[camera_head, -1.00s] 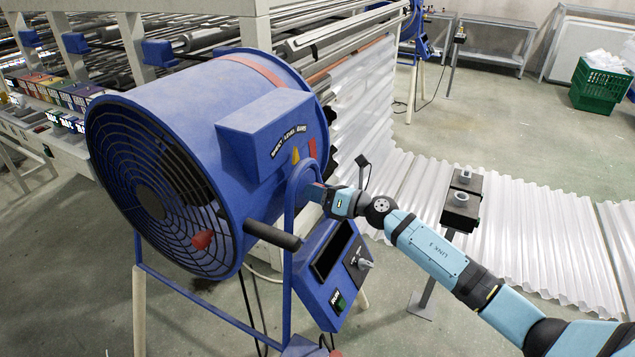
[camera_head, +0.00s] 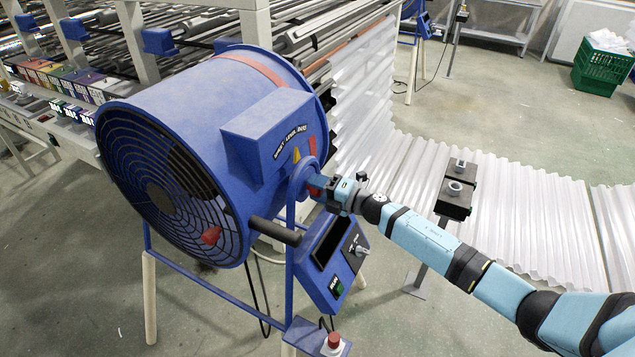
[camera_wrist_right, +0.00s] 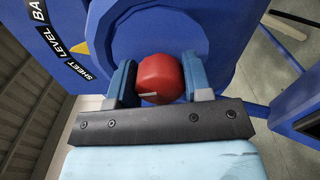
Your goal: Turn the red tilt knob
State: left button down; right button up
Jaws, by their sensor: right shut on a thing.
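The red tilt knob (camera_wrist_right: 160,78) sits on the round blue hub at the side of the big blue drum fan (camera_head: 190,85). In the right wrist view it lies between the two blue fingers of my right gripper (camera_wrist_right: 158,84), which is shut on it. A short pale mark shows on the knob's face. In the head view the right gripper (camera_head: 322,188) is at the fan's side pivot, and a bit of red shows there. My left gripper is not in view.
A blue control panel (camera_head: 332,258) with a screen and green switch stands below the gripper. A black handle bar (camera_head: 274,231) sticks out beside it. A red button (camera_head: 334,340) is at the bottom. Black boxes on a post (camera_head: 456,188) stand right, before white corrugated sheet (camera_head: 520,220).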

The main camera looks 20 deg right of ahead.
jog(key=shift+m, duration=0.5)
jog(key=shift+m+p, duration=0.3)
jog(key=shift+p, duration=0.1)
jog(key=o, duration=0.9)
